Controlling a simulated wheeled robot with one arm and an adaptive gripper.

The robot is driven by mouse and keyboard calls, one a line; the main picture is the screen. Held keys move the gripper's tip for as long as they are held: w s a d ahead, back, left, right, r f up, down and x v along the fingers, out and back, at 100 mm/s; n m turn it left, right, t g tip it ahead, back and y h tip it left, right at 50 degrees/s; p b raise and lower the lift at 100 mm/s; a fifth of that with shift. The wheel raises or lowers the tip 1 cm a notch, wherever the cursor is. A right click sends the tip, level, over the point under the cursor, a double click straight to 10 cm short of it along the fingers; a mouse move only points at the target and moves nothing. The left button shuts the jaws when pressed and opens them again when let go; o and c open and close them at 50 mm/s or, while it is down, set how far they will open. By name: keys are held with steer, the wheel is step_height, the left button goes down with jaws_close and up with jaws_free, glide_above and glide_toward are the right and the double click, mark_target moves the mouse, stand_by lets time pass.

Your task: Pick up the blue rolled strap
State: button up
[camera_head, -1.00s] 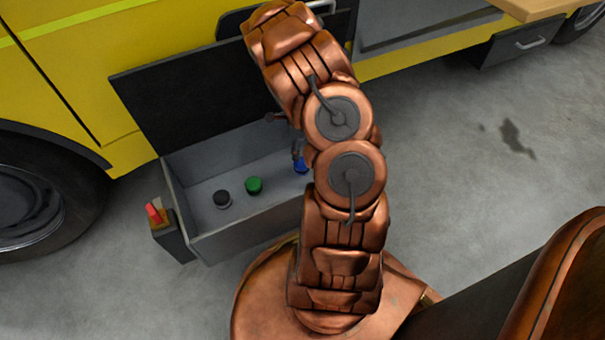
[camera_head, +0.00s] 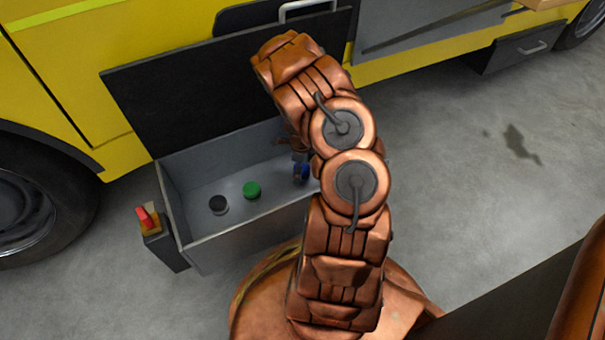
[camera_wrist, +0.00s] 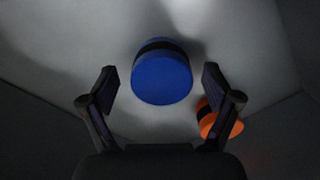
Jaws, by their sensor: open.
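The blue rolled strap (camera_wrist: 162,76) has a dark band around it and sits on the light floor of the grey open compartment. In the wrist view it lies just beyond and between the fingertips of my gripper (camera_wrist: 160,84), which is open and empty. In the head view a small part of the blue strap (camera_head: 302,173) shows beside my gripper (camera_head: 299,160), low inside the compartment; my arm hides much of that area. I cannot tell from the wrist view whether the fingers reach down beside the strap.
An orange rolled strap (camera_wrist: 220,122) lies close by my right finger in the wrist view. A green roll (camera_head: 251,190) and a black roll (camera_head: 218,204) stand left in the compartment (camera_head: 240,225). Its dark raised lid (camera_head: 190,95) and walls bound the space. A red-handled box (camera_head: 150,222) stands outside.

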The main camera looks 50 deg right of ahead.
steer(key=shift+c, duration=0.3)
steer(key=c, duration=1.4)
